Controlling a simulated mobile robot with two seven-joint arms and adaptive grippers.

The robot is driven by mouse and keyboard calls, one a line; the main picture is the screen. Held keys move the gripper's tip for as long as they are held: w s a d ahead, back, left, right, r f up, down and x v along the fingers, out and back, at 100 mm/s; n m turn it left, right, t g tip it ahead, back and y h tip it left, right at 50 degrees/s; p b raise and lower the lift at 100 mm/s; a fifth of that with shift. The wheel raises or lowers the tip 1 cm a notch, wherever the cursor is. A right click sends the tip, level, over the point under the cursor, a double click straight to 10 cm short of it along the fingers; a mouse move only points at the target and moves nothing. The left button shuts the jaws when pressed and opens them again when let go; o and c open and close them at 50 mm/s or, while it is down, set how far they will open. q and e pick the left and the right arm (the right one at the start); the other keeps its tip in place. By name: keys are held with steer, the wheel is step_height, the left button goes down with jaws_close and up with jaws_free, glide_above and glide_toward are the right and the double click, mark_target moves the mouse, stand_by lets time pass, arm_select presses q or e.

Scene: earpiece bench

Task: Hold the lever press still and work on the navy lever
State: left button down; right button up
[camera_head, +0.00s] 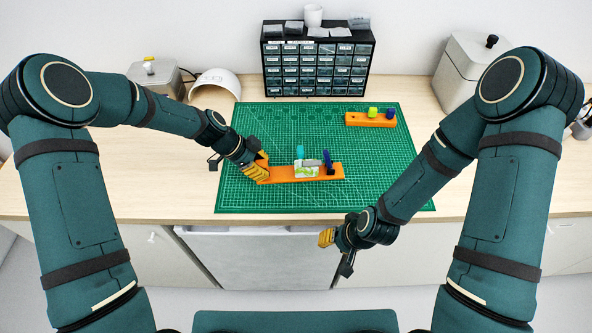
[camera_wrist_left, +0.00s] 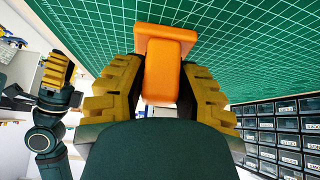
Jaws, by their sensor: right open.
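The lever press (camera_head: 285,174) is a long orange base lying on the green cutting mat. The navy lever (camera_head: 328,160) stands upright near its right end. A teal piece (camera_head: 299,152), a grey piece and a white-green block (camera_head: 306,172) are near its middle. My left gripper (camera_head: 262,170) is at the press's left end. In the left wrist view its yellow fingers lie on both sides of the orange end (camera_wrist_left: 168,70), closed against it. My right gripper (camera_head: 338,252) is open and empty, in front of the table's front edge, away from the press.
A second orange block (camera_head: 370,120) with a yellow-green knob and a navy knob is at the mat's back right. A black drawer cabinet (camera_head: 318,65) stands behind the mat (camera_head: 390,170). A white bowl-like shell (camera_head: 216,82) and lidded boxes are at the back. The mat right of the press is clear.

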arm_select(q)
steer(key=c, duration=1.2)
jaws_free()
steer(key=shift+c, duration=0.2)
jaws_close()
steer(key=shift+s+f, duration=0.2)
steer(key=shift+f, duration=0.1)
